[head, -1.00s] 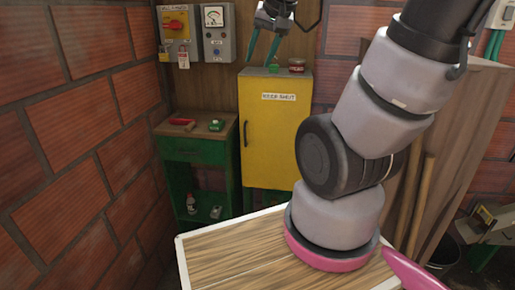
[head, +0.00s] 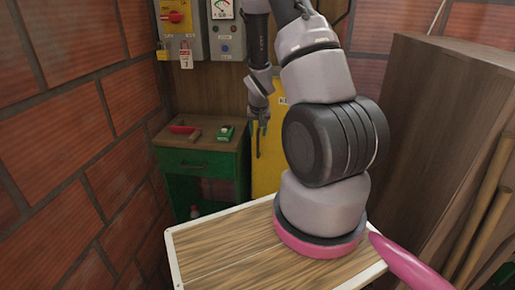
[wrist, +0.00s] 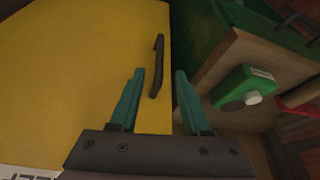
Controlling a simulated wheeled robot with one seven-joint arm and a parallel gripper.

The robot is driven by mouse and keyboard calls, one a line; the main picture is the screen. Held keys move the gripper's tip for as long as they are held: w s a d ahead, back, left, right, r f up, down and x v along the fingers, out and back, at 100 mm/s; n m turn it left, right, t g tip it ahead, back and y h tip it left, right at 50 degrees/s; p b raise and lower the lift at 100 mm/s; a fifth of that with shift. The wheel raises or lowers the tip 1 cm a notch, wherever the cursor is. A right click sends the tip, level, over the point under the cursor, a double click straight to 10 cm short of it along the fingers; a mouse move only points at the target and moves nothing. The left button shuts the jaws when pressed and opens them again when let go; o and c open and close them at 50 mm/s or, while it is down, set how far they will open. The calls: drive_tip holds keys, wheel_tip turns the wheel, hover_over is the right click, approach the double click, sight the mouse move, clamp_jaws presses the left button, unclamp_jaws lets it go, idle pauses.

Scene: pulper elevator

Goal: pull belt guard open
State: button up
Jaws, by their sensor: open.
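A yellow cabinet door (head: 266,177) stands at the back, closed, partly hidden behind my arm in the head view. It fills the left of the wrist view (wrist: 70,70). I see no other panel that could be the belt guard. Its dark handle (wrist: 157,66) is near the door's edge. My gripper (wrist: 160,72) is open, its teal fingers on either side of the handle's line in the wrist view. The handle appears ahead of the fingertips, and I cannot tell whether they touch it. In the head view my gripper (head: 262,126) is in front of the door.
Switch boxes (head: 225,30) hang above. A brick wall (head: 70,130) bounds the left, a wooden panel (head: 430,130) the right.

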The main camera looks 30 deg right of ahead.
sight(258, 147)
drive_tip(key=x, duration=1)
drive_tip(key=shift+f, duration=0.3)
clamp_jaws()
idle(1.0)
